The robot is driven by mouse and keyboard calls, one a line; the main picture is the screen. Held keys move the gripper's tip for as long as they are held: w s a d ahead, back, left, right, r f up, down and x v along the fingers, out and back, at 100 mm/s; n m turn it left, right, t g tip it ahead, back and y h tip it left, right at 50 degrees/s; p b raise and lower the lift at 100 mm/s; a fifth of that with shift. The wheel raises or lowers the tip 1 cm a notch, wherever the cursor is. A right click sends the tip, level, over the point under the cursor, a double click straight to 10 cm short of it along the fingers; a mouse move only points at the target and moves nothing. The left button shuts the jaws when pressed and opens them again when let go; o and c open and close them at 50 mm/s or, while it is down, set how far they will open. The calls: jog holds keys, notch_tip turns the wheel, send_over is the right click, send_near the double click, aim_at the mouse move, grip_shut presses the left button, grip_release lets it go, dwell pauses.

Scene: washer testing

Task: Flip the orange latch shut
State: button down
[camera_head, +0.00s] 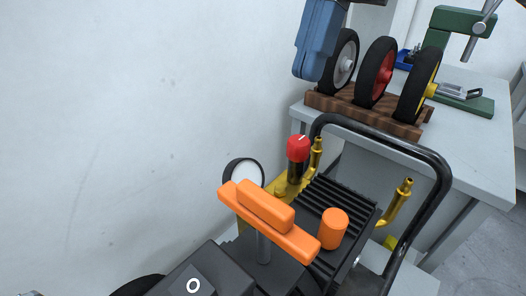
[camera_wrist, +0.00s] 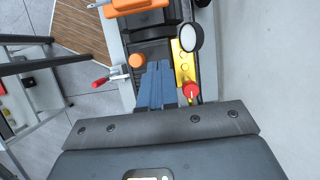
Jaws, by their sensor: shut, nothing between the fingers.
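The orange latch (camera_head: 268,222) is a flat bar with a raised block, on a grey post above the black machine (camera_head: 325,205). It lies across the post, roughly level. In the wrist view the latch (camera_wrist: 124,8) is at the top edge, partly cut off. My gripper (camera_head: 308,72) has blue fingers, pressed together and empty, pointing down at the top of the head view. It is above and to the right of the latch, apart from it. In the wrist view my gripper (camera_wrist: 160,68) shows over the machine, below the latch.
A round orange knob (camera_head: 333,228) stands beside the latch. A red-topped knob (camera_head: 298,150), a gauge (camera_head: 243,172) and brass fittings (camera_head: 398,200) are close by. A black tube handle (camera_head: 440,170) arches over the machine. Wheels on a wooden rack (camera_head: 368,108) stand behind. A white wall (camera_head: 130,130) is left.

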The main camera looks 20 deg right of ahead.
aim_at(264, 233)
jog(key=shift+f, duration=0.1)
jog(key=s+a+f+p, duration=0.2)
jog(key=s+a+f, duration=0.2)
jog(key=f, duration=0.5)
jog(key=shift+s+a, duration=0.2)
jog(key=shift+a, duration=1.05)
